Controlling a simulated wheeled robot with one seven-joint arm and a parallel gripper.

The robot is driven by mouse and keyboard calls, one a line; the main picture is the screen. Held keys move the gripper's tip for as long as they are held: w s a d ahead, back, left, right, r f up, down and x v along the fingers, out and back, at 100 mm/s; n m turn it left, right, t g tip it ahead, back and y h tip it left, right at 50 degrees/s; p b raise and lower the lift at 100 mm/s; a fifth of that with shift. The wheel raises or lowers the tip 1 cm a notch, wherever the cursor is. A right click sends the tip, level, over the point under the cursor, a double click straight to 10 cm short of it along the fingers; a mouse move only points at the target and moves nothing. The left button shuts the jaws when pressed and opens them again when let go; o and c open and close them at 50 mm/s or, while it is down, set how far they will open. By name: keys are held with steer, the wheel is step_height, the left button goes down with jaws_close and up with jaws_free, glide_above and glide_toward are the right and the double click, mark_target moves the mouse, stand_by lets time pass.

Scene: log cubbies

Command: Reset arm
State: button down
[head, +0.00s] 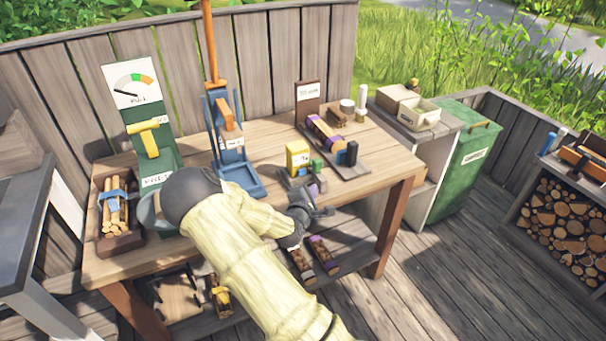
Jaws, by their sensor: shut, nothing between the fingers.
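My arm reaches from the bottom of the head view up over the front of the wooden workbench (262,152). My gripper (326,211) is at the bench's front edge, right of the arm's bend. Its dark fingers are shut, and I see nothing held in them. A small yellow device (297,156) with green and purple parts sits on the bench just behind the gripper. The arm hides part of the bench front and of the lower shelf.
A green press with a dial (135,85), a blue splitter stand (233,150), a crate of sticks (117,238) and a board with logs (345,165) stand on the bench. Purple-banded logs (324,254) lie below. A green bin (470,150) and log cubby (565,215) stand right.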

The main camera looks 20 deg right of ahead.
stand_by(0.3)
steer(key=s+a+r+m+g+y+p, duration=0.4)
steer(key=s+a+r+m, duration=0.4)
steer(key=s+r, duration=0.2)
steer(key=s+a+r+m+g+y+p, duration=0.4)
steer(key=s+a+r+m+y+p, duration=0.2)
steer(key=s, duration=0.9)
step_height(320, 180, up, 4)
steer(key=a+m, duration=0.2)
steer(key=shift+s+a+r+g+p, duration=0.15)
steer(key=shift+a+g+p, duration=0.2)
steer(key=shift+g, duration=0.05)
steer(key=shift+d, duration=0.1)
